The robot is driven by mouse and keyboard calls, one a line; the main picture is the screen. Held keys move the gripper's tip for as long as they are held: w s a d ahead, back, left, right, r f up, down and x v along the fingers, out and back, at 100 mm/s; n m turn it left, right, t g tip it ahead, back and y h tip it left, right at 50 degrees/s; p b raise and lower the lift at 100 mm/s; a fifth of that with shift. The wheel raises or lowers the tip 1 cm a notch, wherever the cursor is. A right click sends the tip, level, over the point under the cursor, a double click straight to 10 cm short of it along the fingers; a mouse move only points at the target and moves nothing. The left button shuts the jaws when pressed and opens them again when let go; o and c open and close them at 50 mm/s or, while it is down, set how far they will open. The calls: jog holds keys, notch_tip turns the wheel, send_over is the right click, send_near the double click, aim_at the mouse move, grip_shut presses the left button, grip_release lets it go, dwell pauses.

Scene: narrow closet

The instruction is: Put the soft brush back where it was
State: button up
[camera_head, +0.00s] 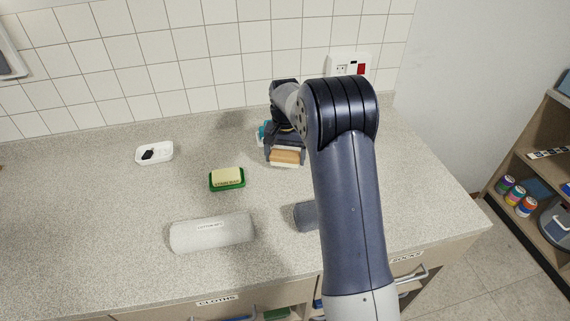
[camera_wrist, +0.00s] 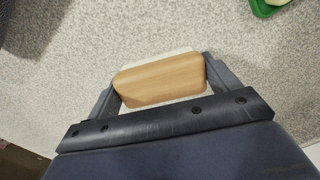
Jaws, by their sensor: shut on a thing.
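The soft brush (camera_head: 285,157) has a tan wooden back and a pale edge beneath it. My gripper (camera_head: 285,150) is shut on it over the back right of the counter. In the wrist view the brush (camera_wrist: 160,80) sits between the two fingers of my gripper (camera_wrist: 162,82), one at each end. Its wooden back faces the camera, with a white strip along its far side. I cannot tell whether its underside touches the counter. My arm hides part of the counter to the right of it.
A teal and white item (camera_head: 262,134) is partly hidden behind my gripper. A soap bar in a green dish (camera_head: 228,186), a white tray (camera_head: 143,158) with a black piece, a pale roll (camera_head: 210,235) and a grey object (camera_head: 305,216) stand on the counter (camera_head: 80,220). The left front is clear.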

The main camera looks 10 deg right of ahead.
aim_at(285, 165)
jog(key=shift+f, duration=1.85)
jog(key=shift+f, duration=0.25)
jog(key=o, duration=0.8)
jog(key=shift+r, duration=0.1)
jog(key=shift+o, duration=0.2)
notch_tip(285, 165, up, 12)
jog(key=shift+r+b, duration=0.2)
jog(key=shift+b, duration=0.1)
